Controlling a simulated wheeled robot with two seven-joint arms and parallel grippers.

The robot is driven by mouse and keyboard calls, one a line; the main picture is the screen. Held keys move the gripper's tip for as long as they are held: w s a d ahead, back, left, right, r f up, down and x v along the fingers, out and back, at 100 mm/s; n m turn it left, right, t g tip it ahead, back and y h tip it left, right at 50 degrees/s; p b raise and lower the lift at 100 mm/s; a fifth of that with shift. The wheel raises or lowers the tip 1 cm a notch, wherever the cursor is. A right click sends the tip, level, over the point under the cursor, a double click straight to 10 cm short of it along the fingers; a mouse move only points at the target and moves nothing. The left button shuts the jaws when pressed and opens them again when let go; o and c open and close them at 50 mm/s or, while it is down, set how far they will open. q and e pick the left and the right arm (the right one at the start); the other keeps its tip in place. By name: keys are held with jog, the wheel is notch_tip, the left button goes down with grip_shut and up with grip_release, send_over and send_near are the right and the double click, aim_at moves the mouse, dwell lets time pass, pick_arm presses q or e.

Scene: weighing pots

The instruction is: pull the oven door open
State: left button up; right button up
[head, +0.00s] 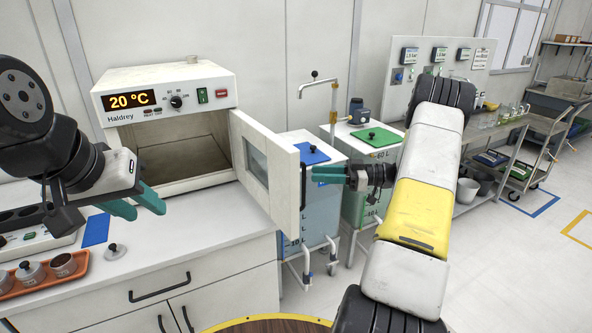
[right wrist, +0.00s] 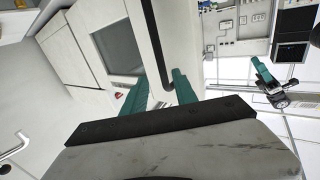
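The white oven (head: 166,115) stands on the counter with its display reading 20 °C. Its windowed door (head: 268,172) is swung wide open to the right, and the empty chamber shows. The black upright door handle (head: 303,187) is on the door's outer edge. My right gripper (head: 318,174) is at the handle. In the right wrist view its teal fingers (right wrist: 160,88) stand apart on either side of the handle (right wrist: 155,45), with gaps showing; firm contact is not clear. My left gripper (head: 143,205) is open and empty over the counter, in front of the oven.
An orange tray (head: 42,286) with small pots, a knobbed weight-like piece (head: 115,251) and a blue pad (head: 96,230) lie on the counter at left. Blue-lidded (head: 305,155) and green-lidded (head: 377,137) tanks stand behind the door.

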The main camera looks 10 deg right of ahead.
jog(key=shift+v, duration=1.5)
